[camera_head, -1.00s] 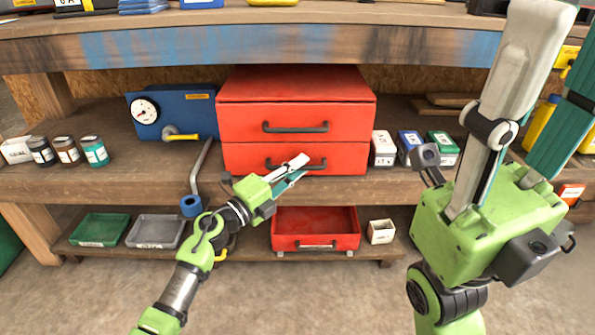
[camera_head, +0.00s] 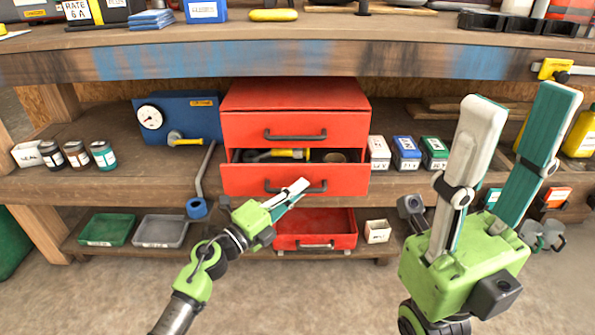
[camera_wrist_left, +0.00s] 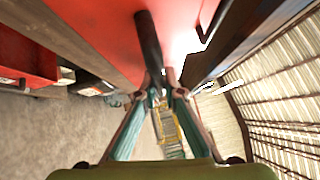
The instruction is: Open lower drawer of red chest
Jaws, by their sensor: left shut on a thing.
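The red chest (camera_head: 296,97) stands on the middle shelf of the workbench. Its upper drawer (camera_head: 345,132) is closed. Its lower drawer (camera_head: 235,180) is pulled partly out, and a yellow-and-dark tool and a round item show inside. My right gripper (camera_head: 515,125) is raised at the right, fingers spread and empty.
A red tray (camera_head: 345,240) sits on the low shelf below the drawer, beside a small white box (camera_head: 377,231). A blue gauge box (camera_head: 205,122) and grey pipe (camera_head: 201,178) stand left of the chest. Small boxes (camera_head: 405,152) stand close on its right.

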